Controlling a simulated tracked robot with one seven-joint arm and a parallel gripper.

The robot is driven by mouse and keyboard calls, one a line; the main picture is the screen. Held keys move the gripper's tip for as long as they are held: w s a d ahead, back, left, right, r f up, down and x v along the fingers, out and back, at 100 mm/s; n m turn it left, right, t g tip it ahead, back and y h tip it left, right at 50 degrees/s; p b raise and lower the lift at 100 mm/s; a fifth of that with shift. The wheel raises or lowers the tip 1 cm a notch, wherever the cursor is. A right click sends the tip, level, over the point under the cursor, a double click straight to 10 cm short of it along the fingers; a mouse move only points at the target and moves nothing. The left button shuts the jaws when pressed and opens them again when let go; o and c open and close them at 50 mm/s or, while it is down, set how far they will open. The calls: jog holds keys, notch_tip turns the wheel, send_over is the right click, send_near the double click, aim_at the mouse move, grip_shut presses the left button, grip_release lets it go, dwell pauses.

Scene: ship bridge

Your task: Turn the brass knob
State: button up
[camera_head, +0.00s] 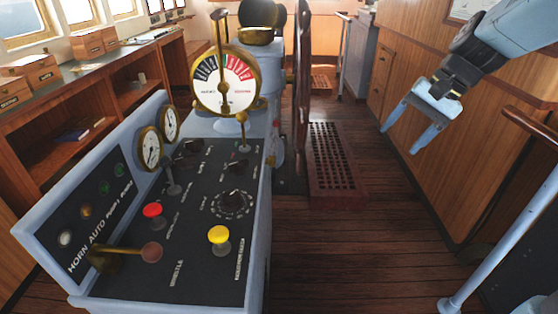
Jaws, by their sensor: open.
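The blue-grey console (262,225) stands at left and centre with a dark sloped panel. On it is a dark rotary knob (235,170), with a round dial (232,205) just below it. Another dark knob (193,147) sits higher up by the gauges. A brass lever (122,250) with a brown ball end is at the lower left. I cannot tell which of these is the brass knob of the task. My gripper (401,140) hangs at the upper right, open and empty, fingers pointing down and left, well apart from the console.
A red push button (153,210) and a yellow one (219,235) stand up from the panel, with a small upright lever (169,172) nearby. The brass telegraph (226,82) rises behind. Wood cabinets (455,165) and a rail (500,240) are at right. Floor between is clear.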

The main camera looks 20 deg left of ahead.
jog(key=w+a+f+m+g+y, duration=0.4)
jog(key=w+a+f+m+y, duration=0.15)
jog(key=w+a+f, duration=0.75)
jog(key=m+y, duration=0.6)
jog(key=y, duration=0.1)
send_near(271, 161)
jog(key=a+f, duration=0.1)
jog(key=a, duration=0.7)
jog(key=shift+s+f, duration=0.15)
jog(key=c, duration=1)
jog(key=shift+n, duration=0.85)
jog(key=shift+c, duration=0.2)
